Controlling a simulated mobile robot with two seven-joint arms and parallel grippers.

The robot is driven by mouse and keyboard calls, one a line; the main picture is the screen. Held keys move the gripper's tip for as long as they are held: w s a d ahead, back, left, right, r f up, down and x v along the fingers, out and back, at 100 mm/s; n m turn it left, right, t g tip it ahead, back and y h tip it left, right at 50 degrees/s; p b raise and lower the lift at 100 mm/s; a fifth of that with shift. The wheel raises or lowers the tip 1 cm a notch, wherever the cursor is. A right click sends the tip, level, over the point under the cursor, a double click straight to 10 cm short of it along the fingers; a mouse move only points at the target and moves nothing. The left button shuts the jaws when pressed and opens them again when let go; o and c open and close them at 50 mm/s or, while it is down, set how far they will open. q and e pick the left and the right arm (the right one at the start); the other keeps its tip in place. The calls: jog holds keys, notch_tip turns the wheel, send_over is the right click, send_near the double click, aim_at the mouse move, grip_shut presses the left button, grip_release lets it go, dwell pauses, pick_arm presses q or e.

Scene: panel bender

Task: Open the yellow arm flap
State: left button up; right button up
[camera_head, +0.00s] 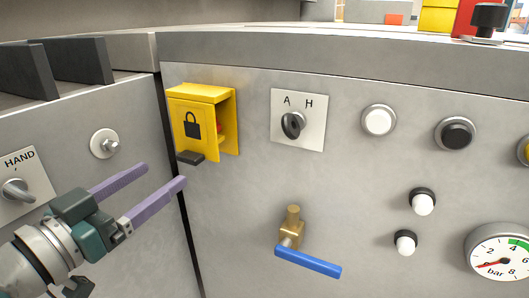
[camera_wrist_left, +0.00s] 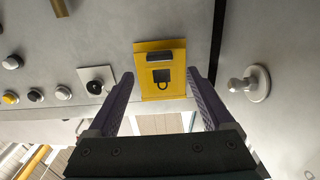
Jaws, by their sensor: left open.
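The yellow arm flap (camera_head: 190,140) has a black padlock mark and hangs down in front of a yellow housing on the grey panel. A dark tab (camera_head: 190,158) sticks out at its lower edge. A bit of red shows behind the flap through the open side. My left gripper (camera_head: 165,174) is open and empty, below and left of the flap, apart from it. In the left wrist view the flap (camera_wrist_left: 162,60) appears between the two purple fingers, beyond the fingertips of the gripper (camera_wrist_left: 160,74). My right gripper is not in view.
Right of the flap is an A/H selector switch (camera_head: 292,124). A blue-handled valve (camera_head: 308,262) sits below it. Several buttons and a pressure gauge (camera_head: 500,252) are farther right. A round knob (camera_head: 105,143) and the HAND switch (camera_head: 17,191) are on the left panel, near my left gripper.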

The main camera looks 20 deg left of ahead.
aim_at(185, 158)
pick_arm(q)
jog(key=w, duration=0.2)
jog(key=w+b, duration=0.1)
jog(key=w, duration=0.1)
jog(key=w+b, duration=0.1)
jog(key=w, duration=0.2)
jog(key=shift+d, duration=0.3)
jog(key=shift+s, duration=0.1)
grip_shut()
dwell(0.4)
